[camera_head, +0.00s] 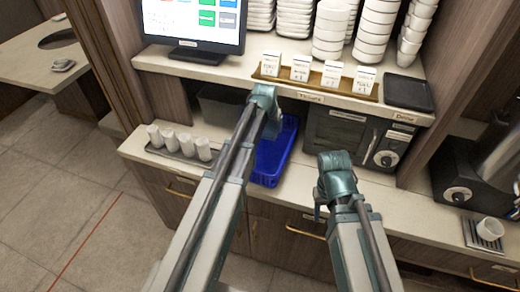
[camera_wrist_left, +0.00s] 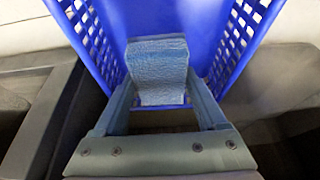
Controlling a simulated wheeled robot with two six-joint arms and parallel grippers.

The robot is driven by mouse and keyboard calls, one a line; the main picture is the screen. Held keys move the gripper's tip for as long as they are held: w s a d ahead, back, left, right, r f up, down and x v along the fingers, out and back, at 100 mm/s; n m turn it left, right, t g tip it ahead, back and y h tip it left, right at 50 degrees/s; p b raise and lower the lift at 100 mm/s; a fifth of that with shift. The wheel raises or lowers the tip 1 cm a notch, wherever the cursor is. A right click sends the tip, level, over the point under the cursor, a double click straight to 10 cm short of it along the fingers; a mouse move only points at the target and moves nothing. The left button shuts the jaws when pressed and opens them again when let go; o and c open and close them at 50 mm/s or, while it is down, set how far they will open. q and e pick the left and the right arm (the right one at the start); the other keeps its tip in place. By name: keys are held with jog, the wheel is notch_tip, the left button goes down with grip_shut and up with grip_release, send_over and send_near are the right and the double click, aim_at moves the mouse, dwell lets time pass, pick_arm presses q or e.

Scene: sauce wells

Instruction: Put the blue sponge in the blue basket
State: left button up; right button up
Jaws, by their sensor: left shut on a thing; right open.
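The blue basket (camera_head: 270,163) stands on the lower counter, partly hidden behind my left arm in the head view. In the left wrist view its perforated walls (camera_wrist_left: 203,25) fill the upper middle. The light-blue sponge (camera_wrist_left: 158,70) is between the fingers of my left gripper (camera_wrist_left: 160,92), which is shut on it, with the basket behind it. Whether the sponge touches the basket I cannot tell. In the head view my left gripper (camera_head: 265,97) is at the basket's far end, and the sponge is hidden there. My right gripper (camera_head: 320,212) is open and empty at the counter's front edge.
A microwave (camera_head: 352,135) stands right of the basket, and a dark bin (camera_head: 220,105) is behind it to the left. A shelf (camera_head: 200,70) with a monitor, cards and stacked bowls overhangs the counter.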

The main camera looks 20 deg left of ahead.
pick_arm(q)
jog(key=shift+w+a+f, duration=0.15)
jog(key=shift+w+a, duration=0.1)
jog(key=shift+a, duration=0.05)
jog(key=s+a+r+p, duration=0.1)
jog(key=s+r+p, duration=0.1)
jog(key=s, duration=0.5)
jog(key=b, duration=0.7)
send_over(263, 156)
jog(key=s, duration=0.2)
jog(key=f, duration=0.6)
jog(key=shift+w+a+f, duration=0.1)
jog(key=shift+w+f, duration=0.1)
jog(key=shift+f, duration=0.05)
jog(key=shift+f, duration=0.1)
notch_tip(263, 156, down, 3)
jog(key=b, duration=0.3)
jog(key=shift+f, duration=0.2)
jog(key=shift+f+b, duration=0.2)
jog(key=shift+b, duration=0.15)
jog(key=o, duration=1.1)
